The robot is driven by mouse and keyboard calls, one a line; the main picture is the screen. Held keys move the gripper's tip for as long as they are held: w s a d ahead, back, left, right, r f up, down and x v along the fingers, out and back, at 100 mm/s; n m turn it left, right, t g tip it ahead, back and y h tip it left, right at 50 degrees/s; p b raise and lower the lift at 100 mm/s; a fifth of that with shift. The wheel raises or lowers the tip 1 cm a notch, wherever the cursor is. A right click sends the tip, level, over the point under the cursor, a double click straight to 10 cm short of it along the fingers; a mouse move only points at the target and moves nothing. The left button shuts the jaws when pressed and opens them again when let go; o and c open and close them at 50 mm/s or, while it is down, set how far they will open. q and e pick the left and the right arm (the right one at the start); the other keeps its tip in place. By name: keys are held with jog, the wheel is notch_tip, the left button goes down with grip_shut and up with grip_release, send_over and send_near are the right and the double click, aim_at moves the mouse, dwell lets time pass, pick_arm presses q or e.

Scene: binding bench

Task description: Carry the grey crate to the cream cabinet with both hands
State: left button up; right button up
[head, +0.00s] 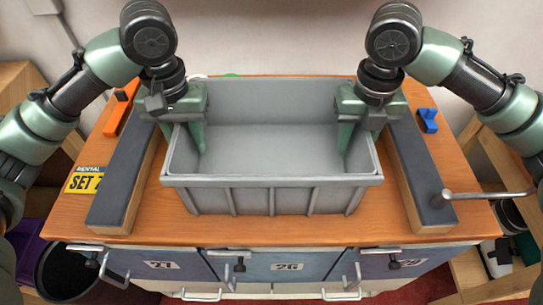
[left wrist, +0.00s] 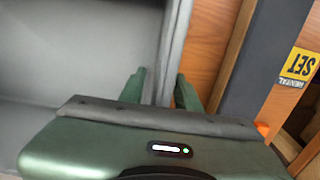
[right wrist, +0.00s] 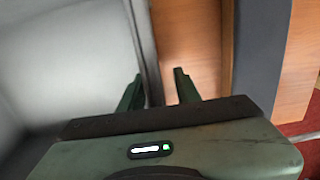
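The grey crate (head: 272,182) stands empty and upright on the wooden bench (head: 250,232). My left gripper (head: 184,136) is at its left wall, fingers pointing down. In the left wrist view (left wrist: 160,92) the fingers are apart, one inside and one outside the crate wall. My right gripper (head: 360,138) is at the right wall in the same way. In the right wrist view (right wrist: 157,90) a gap shows between the outer finger and the wall, so it is open around it. I see no separate cream cabinet in these views.
Dark-topped blocks lie on both sides of the crate, left (head: 124,180) and right (head: 420,178). An orange tool (head: 122,108) and a blue tool (head: 428,120) lie further out. A metal bar (head: 488,194) crosses the right edge. Drawers with handles (head: 285,266) are in front.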

pick_arm(q)
notch_tip(320, 180, up, 10)
jog(key=shift+r, duration=0.2)
pick_arm(e)
notch_tip(320, 180, up, 12)
dwell(0.5)
dwell(0.3)
